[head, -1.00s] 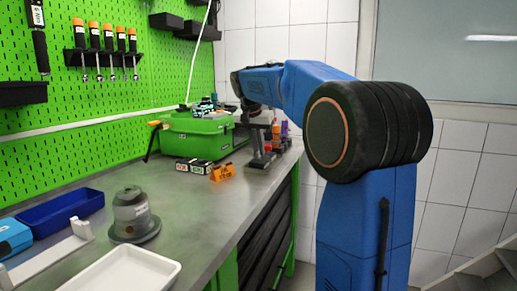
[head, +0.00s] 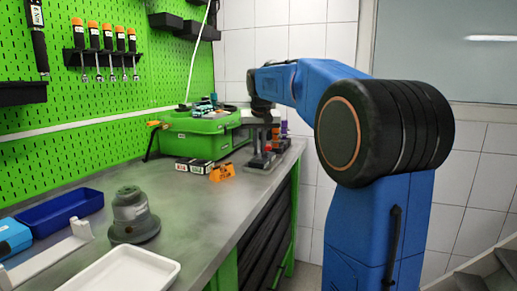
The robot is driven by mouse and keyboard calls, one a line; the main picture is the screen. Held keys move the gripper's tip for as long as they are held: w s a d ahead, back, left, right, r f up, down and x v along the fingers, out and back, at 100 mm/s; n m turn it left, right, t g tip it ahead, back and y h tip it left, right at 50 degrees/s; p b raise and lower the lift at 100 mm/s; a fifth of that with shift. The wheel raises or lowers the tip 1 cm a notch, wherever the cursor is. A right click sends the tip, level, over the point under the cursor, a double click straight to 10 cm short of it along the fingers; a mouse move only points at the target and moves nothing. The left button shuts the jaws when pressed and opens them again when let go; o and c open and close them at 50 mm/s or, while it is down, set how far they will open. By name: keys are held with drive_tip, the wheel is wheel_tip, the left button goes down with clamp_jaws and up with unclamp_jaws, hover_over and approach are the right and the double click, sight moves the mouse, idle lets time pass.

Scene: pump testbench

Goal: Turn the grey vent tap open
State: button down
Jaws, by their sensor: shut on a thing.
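My gripper (head: 262,117) is at the far end of the bench, at the end of my blue arm, over a small grey stand (head: 263,160). It is shut on a small grey part, which I take to be the vent tap. The jaws and the tap are too small and too hidden by my wrist to make out the handle's angle. Small red and purple parts show beside the stand. The green pump unit (head: 195,138) stands just left of the gripper, with small teal and dark parts on top.
An orange block (head: 222,172) and small dark boxes (head: 193,165) lie before the green unit. Nearer are a grey round device (head: 134,217), a blue bin (head: 62,211) and a white tray (head: 125,270). The green pegboard (head: 110,110) bounds the left. The middle bench is clear.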

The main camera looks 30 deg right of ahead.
drive_tip(key=n+y, duration=0.1)
drive_tip(key=n, duration=0.3)
drive_tip(key=n+y, duration=0.1)
drive_tip(key=n, duration=0.1)
drive_tip(key=shift+d+y, duration=0.25)
drive_tip(key=shift+y, duration=0.05)
drive_tip(key=n+y, duration=0.1)
drive_tip(key=n, duration=0.2)
drive_tip(key=n+y, duration=0.1)
drive_tip(key=n, duration=0.2)
drive_tip(key=shift+d+n+g, duration=0.15)
drive_tip(key=shift+n+g, duration=0.15)
drive_tip(key=shift+g, duration=0.1)
drive_tip(key=c, duration=1.8)
unclamp_jaws()
drive_tip(key=v, duration=1.7)
drive_tip(key=shift+s+d+r, duration=0.1)
drive_tip(key=shift+d, duration=0.1)
